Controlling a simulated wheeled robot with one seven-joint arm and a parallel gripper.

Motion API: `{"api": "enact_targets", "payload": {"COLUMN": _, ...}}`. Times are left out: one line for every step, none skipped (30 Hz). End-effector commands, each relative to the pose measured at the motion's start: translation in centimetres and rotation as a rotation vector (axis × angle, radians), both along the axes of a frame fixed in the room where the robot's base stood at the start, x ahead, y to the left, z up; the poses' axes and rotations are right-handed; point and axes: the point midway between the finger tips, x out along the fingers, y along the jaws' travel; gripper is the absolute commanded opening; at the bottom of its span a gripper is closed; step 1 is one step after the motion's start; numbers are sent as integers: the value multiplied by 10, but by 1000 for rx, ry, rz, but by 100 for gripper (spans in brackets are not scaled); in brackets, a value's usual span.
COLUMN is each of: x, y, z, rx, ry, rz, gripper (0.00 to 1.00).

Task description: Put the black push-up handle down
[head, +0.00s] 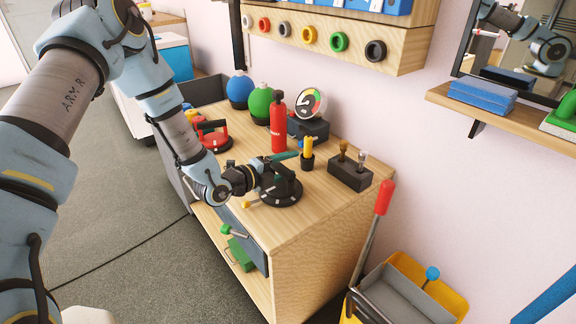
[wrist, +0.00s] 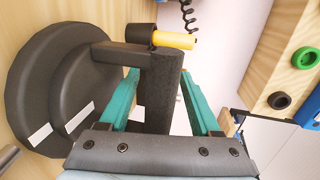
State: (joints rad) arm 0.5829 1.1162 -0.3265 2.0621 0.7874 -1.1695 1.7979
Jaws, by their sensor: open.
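The black push-up handle (head: 283,192) has a round dark base with a bar-like grip above it. It stands with its base on the wooden cabinet top, close to the front edge. In the wrist view the base of the handle (wrist: 40,90) is at the left against the wood. Its grip passes between the two teal fingers of my gripper (wrist: 160,75). The fingers are open, with a visible gap on the right side of the grip. In the head view my gripper (head: 284,162) reaches the handle from the left, and the black handle partly hides the fingers.
A yellow cylinder in a black cup (head: 307,161) stands just behind the handle. A dark block (head: 350,173) is to the right; a red extinguisher (head: 278,125) and a gauge (head: 310,104) are behind. A red handled object (head: 212,136) stands at left. Bare wood lies right of the handle.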

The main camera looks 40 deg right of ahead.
Motion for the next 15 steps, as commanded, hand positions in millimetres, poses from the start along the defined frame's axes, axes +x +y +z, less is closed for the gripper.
{"api": "enact_targets", "payload": {"x": 0, "y": 0, "z": 1, "rx": 0, "ry": 0, "rz": 0, "gripper": 64}}
{"api": "enact_targets", "payload": {"x": 0, "y": 0, "z": 2, "rx": 0, "ry": 0, "rz": 0, "gripper": 64}}
{"api": "enact_targets", "payload": {"x": 0, "y": 0, "z": 4, "rx": 0, "ry": 0, "rz": 0, "gripper": 64}}
{"api": "enact_targets", "payload": {"x": 0, "y": 0, "z": 5, "rx": 0, "ry": 1, "rz": 0, "gripper": 64}}
{"api": "enact_targets", "payload": {"x": 0, "y": 4, "z": 3, "rx": 1, "ry": 0, "rz": 0, "gripper": 64}}
{"api": "enact_targets", "payload": {"x": 1, "y": 10, "z": 3, "rx": 2, "ry": -1, "rz": 0, "gripper": 64}}
{"api": "enact_targets", "payload": {"x": 1, "y": 15, "z": 4, "rx": 2, "ry": 0, "rz": 0, "gripper": 64}}
{"api": "enact_targets", "payload": {"x": 1, "y": 20, "z": 5, "rx": 2, "ry": 0, "rz": 0, "gripper": 64}}
{"api": "enact_targets", "payload": {"x": 1, "y": 28, "z": 6, "rx": 2, "ry": 0, "rz": 1, "gripper": 64}}
{"api": "enact_targets", "payload": {"x": 2, "y": 34, "z": 7, "rx": 2, "ry": 0, "rz": 2, "gripper": 64}}
{"api": "enact_targets", "payload": {"x": 2, "y": 41, "z": 8, "rx": 3, "ry": 0, "rz": 2, "gripper": 64}}
{"api": "enact_targets", "payload": {"x": 1, "y": 50, "z": 11, "rx": 2, "ry": 0, "rz": 1, "gripper": 64}}
{"api": "enact_targets", "payload": {"x": 2, "y": 56, "z": 12, "rx": 2, "ry": 0, "rz": 2, "gripper": 64}}
{"api": "enact_targets", "payload": {"x": 2, "y": 63, "z": 13, "rx": 2, "ry": 0, "rz": 2, "gripper": 64}}
{"api": "enact_targets", "payload": {"x": 2, "y": 71, "z": 15, "rx": 2, "ry": 0, "rz": 2, "gripper": 64}}
